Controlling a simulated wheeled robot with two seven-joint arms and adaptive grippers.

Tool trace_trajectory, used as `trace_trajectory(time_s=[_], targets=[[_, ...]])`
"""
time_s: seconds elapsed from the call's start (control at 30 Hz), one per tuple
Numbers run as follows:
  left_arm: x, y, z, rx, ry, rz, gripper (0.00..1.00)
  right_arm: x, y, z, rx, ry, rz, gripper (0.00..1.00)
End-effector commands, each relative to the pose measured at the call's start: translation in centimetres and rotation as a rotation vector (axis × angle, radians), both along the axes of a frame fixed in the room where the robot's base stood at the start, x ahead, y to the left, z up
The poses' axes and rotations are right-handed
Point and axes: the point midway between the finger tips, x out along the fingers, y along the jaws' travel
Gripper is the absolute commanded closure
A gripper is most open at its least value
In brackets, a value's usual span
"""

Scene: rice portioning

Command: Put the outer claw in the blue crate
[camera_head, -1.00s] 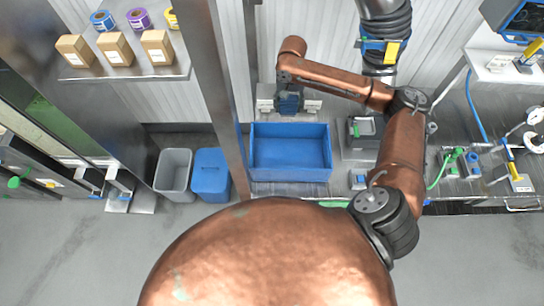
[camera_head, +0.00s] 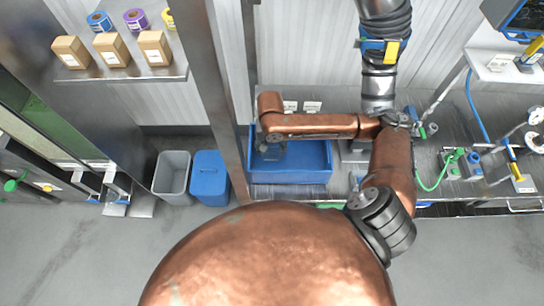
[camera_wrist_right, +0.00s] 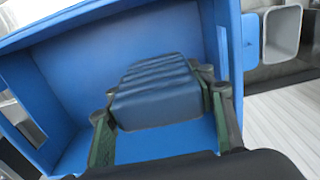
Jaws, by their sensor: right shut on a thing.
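The blue crate (camera_head: 312,177) stands on the metal bench in the head view. My right gripper (camera_head: 270,152) is over the crate's left part, pointing down. In the right wrist view my right gripper (camera_wrist_right: 165,92) is shut on a dark blue ribbed block, which I take to be the outer claw (camera_wrist_right: 155,105). The claw is between the two fingers, with the crate's blue walls (camera_wrist_right: 65,90) around it. I cannot tell whether the claw touches the crate floor. My left gripper is not in view.
A metal post (camera_head: 228,100) stands just left of the crate. A grey bin (camera_head: 172,172) and a lidded blue bin (camera_head: 210,178) are on the floor further left. Several connectors and a green cable (camera_head: 437,180) lie on the bench at the right.

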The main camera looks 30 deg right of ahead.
Motion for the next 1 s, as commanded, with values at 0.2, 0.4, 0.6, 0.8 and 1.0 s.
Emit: trace_trajectory(time_s=[0.2, 0.4, 0.6, 0.8, 1.0], targets=[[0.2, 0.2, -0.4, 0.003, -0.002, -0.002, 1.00, 0.0, 0.0, -3.0, 0.000, 0.001, -0.001, 0.99], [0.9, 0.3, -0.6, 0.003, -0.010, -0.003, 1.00, 0.1, 0.0, -4.7, 0.000, -0.002, 0.001, 0.99], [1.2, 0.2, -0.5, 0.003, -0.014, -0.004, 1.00, 0.1, 0.0, -4.6, 0.000, -0.002, 0.001, 0.99], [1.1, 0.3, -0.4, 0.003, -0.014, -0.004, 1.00, 0.0, 0.0, -4.9, 0.001, 0.001, 0.001, 0.44], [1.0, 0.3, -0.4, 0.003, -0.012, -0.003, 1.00, 0.0, 0.0, -4.9, 0.000, 0.000, 0.000, 0.32]])
